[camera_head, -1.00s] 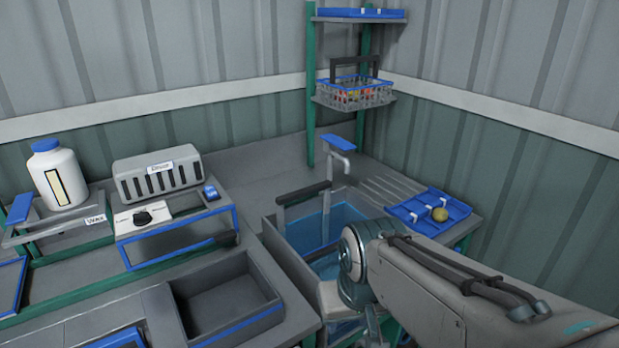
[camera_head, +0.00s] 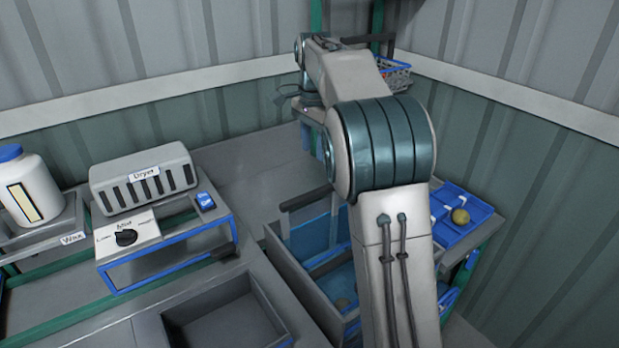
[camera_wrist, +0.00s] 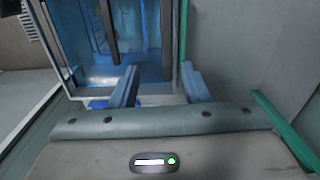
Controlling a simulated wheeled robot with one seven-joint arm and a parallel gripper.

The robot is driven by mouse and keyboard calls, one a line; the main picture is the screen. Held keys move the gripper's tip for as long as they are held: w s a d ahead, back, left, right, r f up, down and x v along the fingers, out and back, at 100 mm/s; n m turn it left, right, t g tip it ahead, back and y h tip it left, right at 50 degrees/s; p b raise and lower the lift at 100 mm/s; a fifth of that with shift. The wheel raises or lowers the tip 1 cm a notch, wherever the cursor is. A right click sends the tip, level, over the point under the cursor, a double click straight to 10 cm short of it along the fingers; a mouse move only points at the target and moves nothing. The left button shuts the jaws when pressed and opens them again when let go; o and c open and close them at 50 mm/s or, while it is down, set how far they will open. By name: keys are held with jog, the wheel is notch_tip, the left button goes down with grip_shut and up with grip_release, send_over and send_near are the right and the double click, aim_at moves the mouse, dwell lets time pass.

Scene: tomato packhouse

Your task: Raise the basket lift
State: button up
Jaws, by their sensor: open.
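A blue-water tank (camera_head: 286,262) stands in the bench. A dark bar (camera_head: 305,198) on an upright stands at its far edge; it looks like a lift handle, but I cannot tell for sure. In the wrist view my gripper (camera_wrist: 159,72) is open and empty, with its two blue-grey fingers spread. Beyond it are blue, glassy surfaces and a dark upright bar (camera_wrist: 109,32). In the head view my raised arm hides part of the tank and most of a wire basket (camera_head: 399,79) at the back. The basket lift itself does not show clearly.
A blue tray (camera_head: 470,232) holding a round yellowish fruit lies right of the tank. To the left are the dryer (camera_head: 150,183), a dial box (camera_head: 127,238), a white bottle (camera_head: 30,195) and an empty grey bin (camera_head: 225,322). Corrugated walls close the back.

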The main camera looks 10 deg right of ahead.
aim_at(312, 192)
jog(key=f, duration=0.4)
jog(key=w+f, duration=0.1)
jog(key=f, duration=0.8)
jog(key=shift+w+f, duration=0.2)
jog(key=shift+f, duration=0.2)
jog(key=shift+r, duration=0.1)
grip_shut()
